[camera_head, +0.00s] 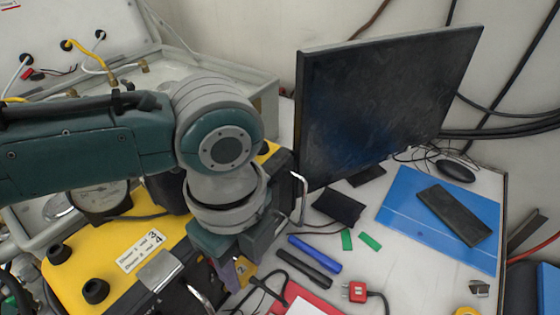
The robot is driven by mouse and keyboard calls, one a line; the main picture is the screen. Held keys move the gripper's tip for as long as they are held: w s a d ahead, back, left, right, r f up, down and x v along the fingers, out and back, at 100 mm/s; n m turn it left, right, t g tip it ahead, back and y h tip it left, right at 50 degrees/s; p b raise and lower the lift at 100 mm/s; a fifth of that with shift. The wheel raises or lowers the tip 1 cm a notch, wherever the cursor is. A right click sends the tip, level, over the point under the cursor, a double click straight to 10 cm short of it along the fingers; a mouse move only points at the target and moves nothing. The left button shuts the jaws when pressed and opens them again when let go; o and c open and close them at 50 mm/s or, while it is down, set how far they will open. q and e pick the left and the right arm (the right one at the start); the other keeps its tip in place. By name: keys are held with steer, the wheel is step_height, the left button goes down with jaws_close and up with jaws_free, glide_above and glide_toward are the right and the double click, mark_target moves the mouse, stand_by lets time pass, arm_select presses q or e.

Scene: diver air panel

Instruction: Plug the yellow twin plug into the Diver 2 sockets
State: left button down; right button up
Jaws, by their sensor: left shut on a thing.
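My left gripper (229,272) points down at the lower middle, at the right edge of the yellow air panel (122,240). It is shut on a small yellow piece marked 2, which I take as the yellow twin plug (243,271). The fingers hide most of it, and its pins cannot be seen. A black cable shows just below it. The Diver 2 sockets cannot be made out; my arm and gripper cover part of the panel. Whether the plug touches the panel, I cannot tell. My right gripper is not in view.
A red plug (357,291) with a cable lies on the white table, near blue and black markers (315,253) and a red clipboard (290,293). A monitor (385,100) stands behind. A blue folder (440,215) with a black device lies right. Black knobs (95,290) rise from the panel.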

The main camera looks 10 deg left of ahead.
arm_select(q)
steer(key=shift+w+a+p, duration=0.25)
steer(key=shift+a+p, duration=0.2)
steer(key=shift+a, duration=0.4)
stand_by(1.6)
steer(key=shift+c, duration=1.9)
jaws_free()
steer(key=shift+r, duration=0.1)
